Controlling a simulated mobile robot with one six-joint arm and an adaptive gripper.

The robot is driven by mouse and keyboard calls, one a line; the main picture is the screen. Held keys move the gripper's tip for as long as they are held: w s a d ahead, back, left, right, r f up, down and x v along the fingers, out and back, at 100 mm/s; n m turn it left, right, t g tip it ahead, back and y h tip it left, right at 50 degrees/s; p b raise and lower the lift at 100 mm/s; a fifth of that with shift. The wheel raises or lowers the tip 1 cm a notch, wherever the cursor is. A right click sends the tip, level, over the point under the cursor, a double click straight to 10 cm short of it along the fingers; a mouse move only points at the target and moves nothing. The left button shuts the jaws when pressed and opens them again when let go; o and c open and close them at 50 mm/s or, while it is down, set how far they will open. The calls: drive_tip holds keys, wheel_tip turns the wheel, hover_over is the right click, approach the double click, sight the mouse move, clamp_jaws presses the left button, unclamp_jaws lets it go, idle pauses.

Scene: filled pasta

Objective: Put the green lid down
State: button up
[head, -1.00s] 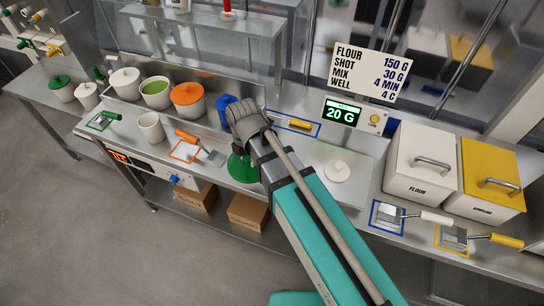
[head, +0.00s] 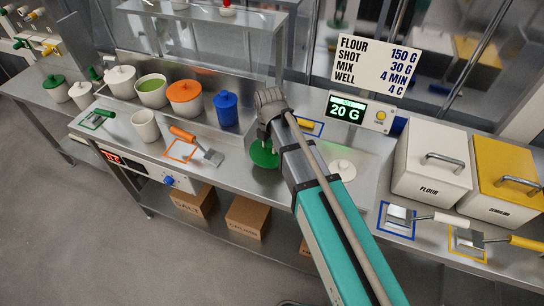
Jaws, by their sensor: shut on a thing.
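The green lid (head: 264,156) is a round disc low over the steel counter, right of the orange-handled scoop. My gripper (head: 268,142) reaches down over it and is shut on it. The arm hides part of the lid's right side, and I cannot tell whether the lid touches the counter. An open pot with green contents (head: 153,92) stands at the back left, with no lid on it.
A blue lidded pot (head: 226,110) and an orange lidded pot (head: 185,98) stand behind left. The orange-handled scoop (head: 205,152) lies left. The flour bin (head: 429,165) stands further right.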

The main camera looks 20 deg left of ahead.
drive_tip(key=shift+w+d+f+b, duration=0.1)
drive_tip(key=shift+w+f+b, duration=0.25)
drive_tip(key=shift+w+f, duration=0.25)
drive_tip(key=shift+s, duration=0.1)
drive_tip(key=shift+f, duration=0.15)
drive_tip(key=shift+w+d+f+b, duration=0.1)
drive_tip(key=shift+w+f+b, duration=0.3)
drive_tip(key=shift+f+b, duration=1.5)
drive_tip(key=shift+b, duration=0.1)
drive_tip(key=shift+f, duration=0.15)
drive_tip(key=o, duration=0.9)
